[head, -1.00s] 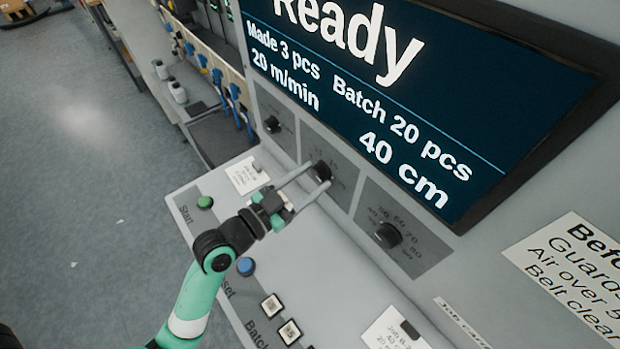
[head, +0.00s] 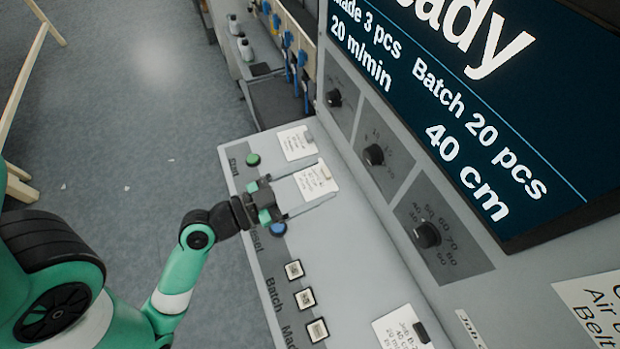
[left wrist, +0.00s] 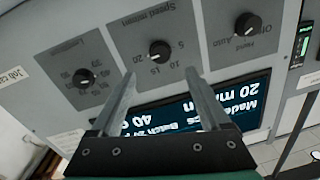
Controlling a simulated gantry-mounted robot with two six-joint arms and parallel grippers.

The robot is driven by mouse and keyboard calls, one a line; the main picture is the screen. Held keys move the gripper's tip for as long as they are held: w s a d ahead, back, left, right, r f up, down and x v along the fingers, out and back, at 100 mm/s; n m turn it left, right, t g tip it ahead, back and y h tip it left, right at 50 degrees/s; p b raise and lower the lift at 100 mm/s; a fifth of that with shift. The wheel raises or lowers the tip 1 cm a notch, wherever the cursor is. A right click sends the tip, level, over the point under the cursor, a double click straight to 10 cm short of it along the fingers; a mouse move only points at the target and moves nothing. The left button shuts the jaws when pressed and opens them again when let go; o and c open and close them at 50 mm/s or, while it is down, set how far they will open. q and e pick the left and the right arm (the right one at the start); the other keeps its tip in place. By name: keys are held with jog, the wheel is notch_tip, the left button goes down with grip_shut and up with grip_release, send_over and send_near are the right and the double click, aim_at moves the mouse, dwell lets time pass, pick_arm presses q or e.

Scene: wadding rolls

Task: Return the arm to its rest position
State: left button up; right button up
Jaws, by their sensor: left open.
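My left gripper (head: 312,192) is open and empty over the sloping grey control panel (head: 345,250), with a paper card (head: 316,180) behind its fingers. It is apart from the middle black knob (head: 373,155) on the upright panel. In the left wrist view both fingers (left wrist: 160,95) point toward the row of knobs, with a wide gap and nothing between them. The middle knob (left wrist: 159,51) shows just beyond the gap. My left arm comes in from the lower left. My right gripper is not in view.
A green start button (head: 253,160), a blue button (head: 278,229) and several square white buttons (head: 305,299) line the panel's left edge. A large dark screen (head: 480,110) stands at the upper right. Open floor (head: 130,120) lies left of the panel.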

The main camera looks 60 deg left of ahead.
pick_arm(q)
jog(key=shift+s, duration=0.5)
jog(key=w+d+r+m+t+h, duration=0.25)
jog(key=d+r, duration=0.25)
jog(key=r, duration=0.7)
jog(key=w+d+r+m+t+h, duration=0.2)
jog(key=w+d+r+m+h, duration=0.15)
jog(key=r, duration=0.85)
jog(key=w+d+r+m+t+h, duration=0.25)
jog(key=d+r+h, duration=0.2)
jog(key=r, duration=0.75)
jog(key=a+r+n+y+p, duration=0.1)
jog(key=r+n+y+p, duration=0.1)
jog(key=r+p, duration=0.9)
jog(key=a+r+n+t+y+p, duration=0.1)
jog(key=r+n+y+p, duration=0.2)
jog(key=r+p, duration=0.8)
jog(key=s+a+r+n+t+y+p, duration=0.1)
jog(key=r+n+y+p, duration=0.2)
jog(key=r+p, duration=0.9)
notch_tip(320, 180, up, 6)
jog(key=shift+a+f+n, duration=0.1)
jog(key=shift+a+n, duration=0.2)
jog(key=shift+n, duration=0.65)
